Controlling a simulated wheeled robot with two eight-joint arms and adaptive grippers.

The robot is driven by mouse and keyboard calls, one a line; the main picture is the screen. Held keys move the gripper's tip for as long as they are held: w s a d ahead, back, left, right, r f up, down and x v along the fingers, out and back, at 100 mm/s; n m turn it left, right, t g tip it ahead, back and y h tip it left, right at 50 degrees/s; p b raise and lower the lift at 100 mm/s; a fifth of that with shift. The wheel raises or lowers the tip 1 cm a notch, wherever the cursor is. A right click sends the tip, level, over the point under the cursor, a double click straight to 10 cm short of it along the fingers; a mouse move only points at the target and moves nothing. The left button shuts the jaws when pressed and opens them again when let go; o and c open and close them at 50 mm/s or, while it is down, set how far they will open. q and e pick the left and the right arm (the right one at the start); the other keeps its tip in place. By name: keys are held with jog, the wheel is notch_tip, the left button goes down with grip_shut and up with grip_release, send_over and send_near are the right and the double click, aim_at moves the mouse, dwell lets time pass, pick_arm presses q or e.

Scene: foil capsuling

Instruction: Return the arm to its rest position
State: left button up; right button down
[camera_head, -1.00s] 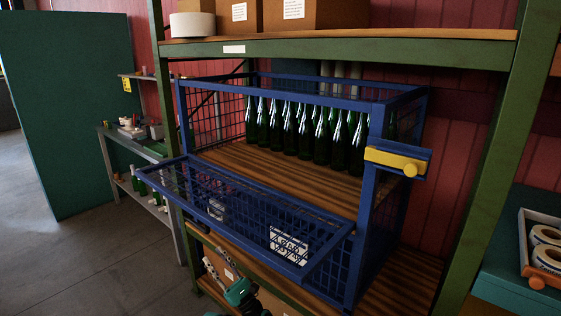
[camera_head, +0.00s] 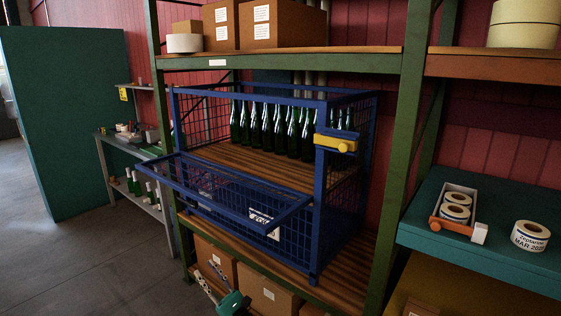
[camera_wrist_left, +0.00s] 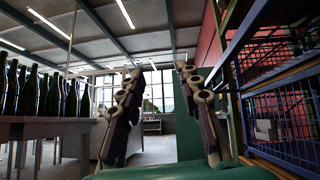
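My left gripper (camera_head: 205,270) shows at the bottom of the head view, in front of the lower shelf and below the blue cage. In the left wrist view its two dark fingers (camera_wrist_left: 161,78) stand well apart with nothing between them. The gripper is open and empty, apart from the cage. My right gripper is in neither view.
A blue wire cage (camera_head: 318,205) with its front panel folded down holds several green bottles (camera_head: 265,132) on the shelf rack. Cardboard boxes (camera_head: 268,294) sit below. A teal surface (camera_head: 490,262) at right bears label rolls (camera_head: 530,236). Grey floor (camera_head: 95,265) is open at left.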

pick_arm(q)
jog(key=w+d+r+m+t+h, duration=0.2)
jog(key=w+r+m+t+h, duration=0.15)
jog(key=r+m+h, duration=0.45)
jog(key=w+d+r+m+t+h, duration=0.2)
jog(key=w+r+m+t+h, duration=0.25)
jog(key=m, duration=0.45)
jog(key=s+d+r+m+g+h, duration=0.1)
jog(key=s+d+r+m+h, duration=0.1)
jog(key=r+m+h, duration=0.4)
jog(key=s+d+r+m+h, duration=0.1)
jog(key=s+d+m+h, duration=0.2)
jog(key=m, duration=0.5)
jog(key=s+a+f+m+g, duration=0.1)
jog(key=s+f+m+g, duration=0.3)
jog(key=s, duration=0.8)
jog(key=s+a+f+m+g+h, duration=0.1)
jog(key=s+f+m+g, duration=0.4)
jog(key=s, duration=0.8)
jog(key=s+a+f+m+g, duration=0.2)
jog(key=s+f+m+g, duration=0.3)
jog(key=s+f+m, duration=0.4)
jog(key=s+f, duration=0.2)
jog(key=s, duration=0.2)
jog(key=shift+s, duration=0.2)
